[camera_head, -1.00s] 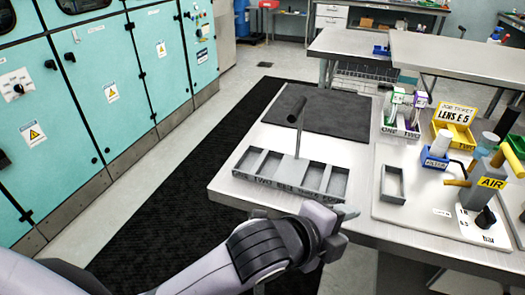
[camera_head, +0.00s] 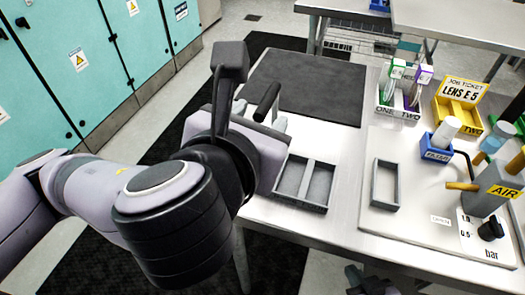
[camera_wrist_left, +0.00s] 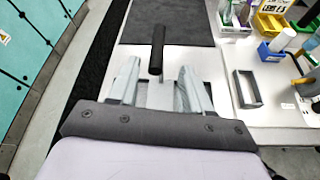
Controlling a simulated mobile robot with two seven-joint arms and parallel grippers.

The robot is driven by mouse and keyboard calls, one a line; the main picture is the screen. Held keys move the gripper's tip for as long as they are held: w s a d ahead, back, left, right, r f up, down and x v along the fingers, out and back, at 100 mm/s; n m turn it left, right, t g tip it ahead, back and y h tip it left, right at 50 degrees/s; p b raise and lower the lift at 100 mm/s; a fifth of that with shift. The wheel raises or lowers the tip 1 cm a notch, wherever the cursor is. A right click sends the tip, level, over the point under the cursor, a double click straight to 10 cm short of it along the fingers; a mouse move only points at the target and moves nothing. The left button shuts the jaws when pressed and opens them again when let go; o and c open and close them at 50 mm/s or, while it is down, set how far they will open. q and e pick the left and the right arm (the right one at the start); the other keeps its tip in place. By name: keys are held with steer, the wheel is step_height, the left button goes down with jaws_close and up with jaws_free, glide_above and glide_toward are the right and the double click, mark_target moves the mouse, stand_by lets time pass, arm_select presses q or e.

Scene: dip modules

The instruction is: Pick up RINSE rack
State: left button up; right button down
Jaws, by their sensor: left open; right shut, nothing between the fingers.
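A grey open rack (camera_head: 305,205) with compartments and a dark bar handle stands on the near part of the bench; no RINSE label is readable now. My left arm hides its left part. The dark handle (camera_head: 267,102) shows past my left gripper (camera_head: 262,116). In the left wrist view, the open left gripper (camera_wrist_left: 160,67) points at the handle (camera_wrist_left: 157,45), which appears between its light fingertips; contact cannot be told. My right gripper (camera_head: 372,282) shows partly, dark and shut, at the bottom edge, below the bench front and apart from the rack.
A dark mat (camera_head: 308,88) lies behind the rack. Teal cabinets (camera_head: 75,60) line the left.

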mark_target(265, 102)
arm_select(q)
steer(key=shift+w+r+p+x, duration=0.1)
steer(key=shift+r+x, duration=0.05)
steer(key=shift+x, duration=1.05)
steer(key=shift+w+r+p+x, duration=0.1)
steer(key=shift+r+x, duration=0.1)
steer(key=shift+x, duration=1)
steer(key=shift+w+r+p+x, duration=0.1)
steer(key=shift+r+x, duration=0.05)
steer(key=shift+x, duration=1.1)
steer(key=shift+s, duration=0.1)
jaws_close()
steer(key=shift+r, duration=0.1)
